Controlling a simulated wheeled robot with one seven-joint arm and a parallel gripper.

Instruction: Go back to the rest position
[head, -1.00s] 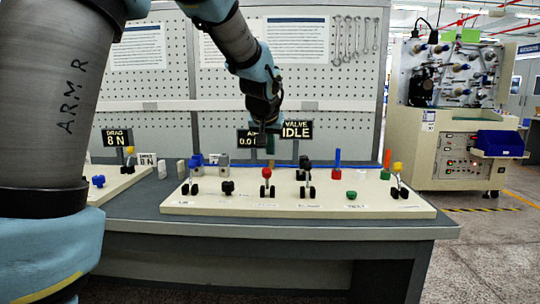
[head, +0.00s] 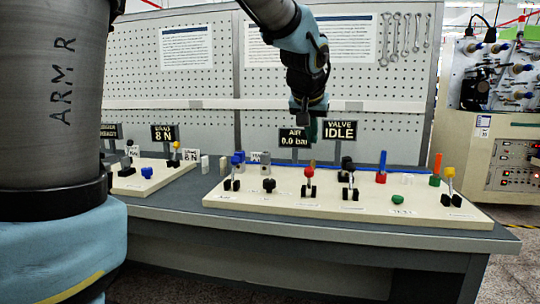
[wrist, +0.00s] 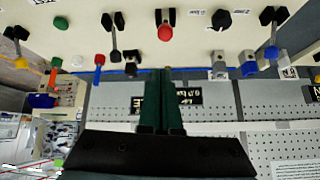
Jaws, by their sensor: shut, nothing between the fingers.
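My gripper (head: 309,132) hangs above the back of the cream control board in the head view, in front of the pegboard. In the wrist view its two green fingers (wrist: 160,75) are together with nothing between them. The cream board (head: 330,207) lies on the workbench and carries a red-knobbed lever (head: 309,172), a yellow-knobbed lever (head: 450,173), a green button (head: 397,200) and black knobs. The gripper is apart from all of these. The red knob (wrist: 165,32) also shows in the wrist view, beyond the fingertips.
Signs reading "AIR 0.0 bar" (head: 294,138) and "VALVE IDLE" (head: 340,131) stand close by the gripper. A second board (head: 150,177) is at left. The pegboard (head: 220,80) rises behind. A machine (head: 500,110) stands at right. Open air lies above the bench front.

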